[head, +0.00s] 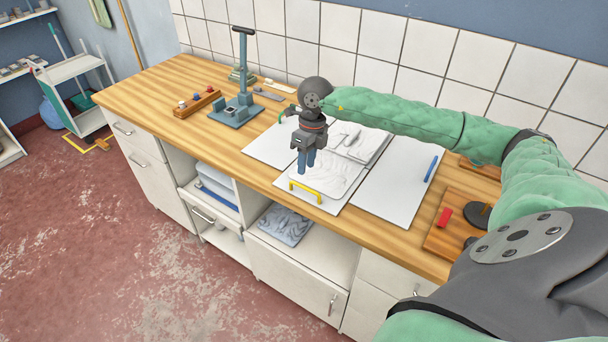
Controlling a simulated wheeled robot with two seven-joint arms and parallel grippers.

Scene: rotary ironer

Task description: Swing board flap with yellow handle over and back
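The yellow handle (305,191) sits on the front edge of the lower middle flap (335,188) of a white folding board. This flap lies flat on the counter, with a crumpled white cloth (325,172) on it. My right gripper (306,166) points down over the flap, just behind the yellow handle and apparently apart from it. Its two fingers look close together; I cannot tell whether they are open or shut, and nothing shows between them. My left gripper is not in view.
The board's left panel (262,150) and right panel (392,195), with a blue handle (431,168), lie flat. A blue-grey stand (240,85) and peg rack (197,103) are at left. A wooden board (445,235) with a red block (445,216) is at right.

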